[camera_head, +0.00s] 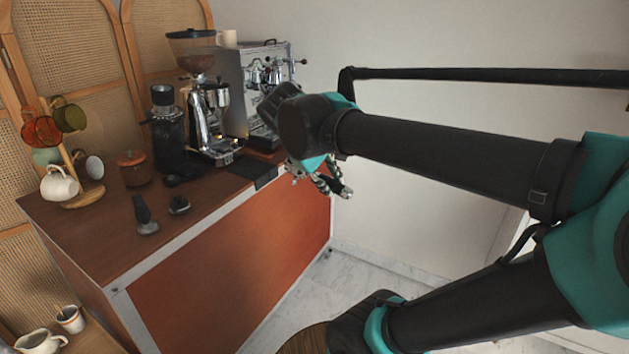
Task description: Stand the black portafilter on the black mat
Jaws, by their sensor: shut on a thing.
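The black mat (252,171) lies at the right front edge of the brown counter, before the coffee machine, with part of it hanging over the edge. My gripper (322,181) is to the right of the counter, beyond its edge, and partly hidden by my arm. It is shut on a small dark thing with a pale tip, which looks like the black portafilter (342,190). Most of the held thing is hidden or too small to make out. The mat looks empty.
A silver espresso machine (239,88), a grinder (205,110) and a black grinder (166,130) stand along the back. A mug tree (70,165), an orange jar (132,168), a black-handled tool (144,215) and a tamper (179,205) are on the left. The counter's front middle is clear.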

